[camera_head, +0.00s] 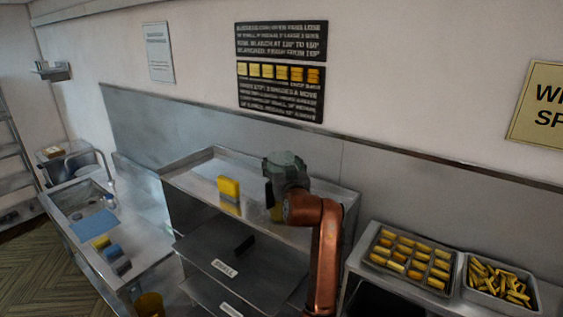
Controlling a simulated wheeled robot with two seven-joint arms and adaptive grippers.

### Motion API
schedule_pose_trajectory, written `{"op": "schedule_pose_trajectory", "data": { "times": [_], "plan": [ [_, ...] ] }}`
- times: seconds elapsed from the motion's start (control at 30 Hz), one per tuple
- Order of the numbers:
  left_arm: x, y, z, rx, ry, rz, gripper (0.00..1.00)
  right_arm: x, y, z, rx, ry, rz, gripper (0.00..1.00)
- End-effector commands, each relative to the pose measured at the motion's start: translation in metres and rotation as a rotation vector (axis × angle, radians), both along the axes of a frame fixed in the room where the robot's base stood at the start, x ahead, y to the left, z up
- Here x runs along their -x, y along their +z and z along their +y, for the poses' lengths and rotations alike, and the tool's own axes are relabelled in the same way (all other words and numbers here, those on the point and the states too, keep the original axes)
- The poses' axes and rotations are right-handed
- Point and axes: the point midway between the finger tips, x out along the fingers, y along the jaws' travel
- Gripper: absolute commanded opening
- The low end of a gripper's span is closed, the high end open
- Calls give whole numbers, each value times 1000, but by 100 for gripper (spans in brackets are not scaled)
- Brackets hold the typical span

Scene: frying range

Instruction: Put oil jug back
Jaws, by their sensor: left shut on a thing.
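My left gripper (270,198) reaches over the steel top of the frying range (200,172) and points down. My right gripper is not in view.
A dark lid (215,255) with a handle covers the range front. Trays of yellow pieces (412,258) and fries (497,283) stand at the right. A sink (80,200), blue cloth (92,224) and sponges (108,248) are at the left. The back wall bounds the range.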

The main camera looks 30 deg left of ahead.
Motion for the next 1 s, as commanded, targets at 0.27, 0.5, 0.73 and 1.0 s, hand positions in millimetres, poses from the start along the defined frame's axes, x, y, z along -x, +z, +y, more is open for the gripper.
{"op": "schedule_pose_trajectory", "data": {
  "times": [0.27, 0.5, 0.73, 1.0],
  "plan": [
    [1, 0, -1, -4, 0, -6, 7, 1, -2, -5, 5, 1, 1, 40],
    [0, -2, 0, 1, -1, 1, 82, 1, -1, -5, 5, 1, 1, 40],
    [0, -2, 0, 1, -1, 1, 83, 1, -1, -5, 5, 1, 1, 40],
    [13, -1, -13, 2, -3, -3, 83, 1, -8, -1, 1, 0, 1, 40]
  ]
}}
